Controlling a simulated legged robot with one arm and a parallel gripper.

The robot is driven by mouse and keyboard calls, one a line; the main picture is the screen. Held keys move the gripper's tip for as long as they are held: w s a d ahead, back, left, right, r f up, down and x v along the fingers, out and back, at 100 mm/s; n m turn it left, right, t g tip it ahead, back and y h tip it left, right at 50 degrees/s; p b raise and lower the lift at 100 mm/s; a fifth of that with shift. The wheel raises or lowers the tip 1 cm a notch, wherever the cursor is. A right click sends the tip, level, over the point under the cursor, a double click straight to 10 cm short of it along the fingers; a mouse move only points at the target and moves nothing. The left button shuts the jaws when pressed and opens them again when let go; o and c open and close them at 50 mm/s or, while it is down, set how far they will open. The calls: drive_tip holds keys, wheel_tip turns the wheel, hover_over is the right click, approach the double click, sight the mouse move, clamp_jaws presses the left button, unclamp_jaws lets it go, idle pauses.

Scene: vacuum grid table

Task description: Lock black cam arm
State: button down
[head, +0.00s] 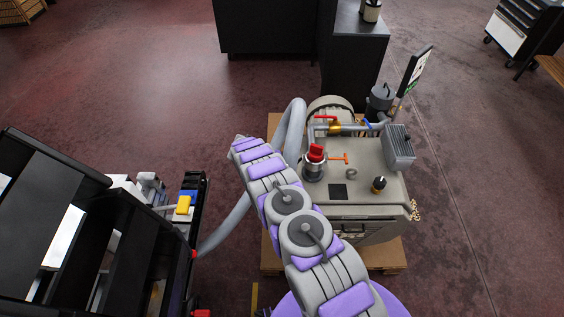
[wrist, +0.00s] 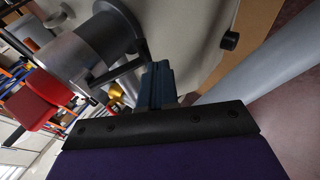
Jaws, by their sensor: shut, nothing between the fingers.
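In the wrist view my gripper (wrist: 158,82) is shut, its dark blue fingers pressed together with nothing between them. A thin black bar, which looks like the black cam arm (wrist: 122,70), runs along the side of a grey cylindrical coupling (wrist: 82,55). The bar's right end is close to the fingertips; I cannot tell whether they touch. A dark curved part (wrist: 122,14) lies above, at the coupling's end. In the head view the gripper and cam arm are hidden; my purple and grey arm reaches over the left side of the pump unit (head: 375,180).
A thick grey hose (head: 290,125) loops from the pump unit down toward a black cart (head: 60,235) at left; it also shows in the wrist view (wrist: 270,65).

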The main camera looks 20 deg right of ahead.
drive_tip(key=shift+s+d+f, duration=0.1)
drive_tip(key=shift+d+f, duration=0.05)
drive_tip(key=shift+f, duration=0.15)
idle(0.5)
drive_tip(key=a+r+p, duration=0.2)
drive_tip(key=a+r, duration=0.5)
drive_tip(key=a, duration=0.4)
drive_tip(key=shift+w+a, duration=0.25)
drive_tip(key=shift+a, duration=0.05)
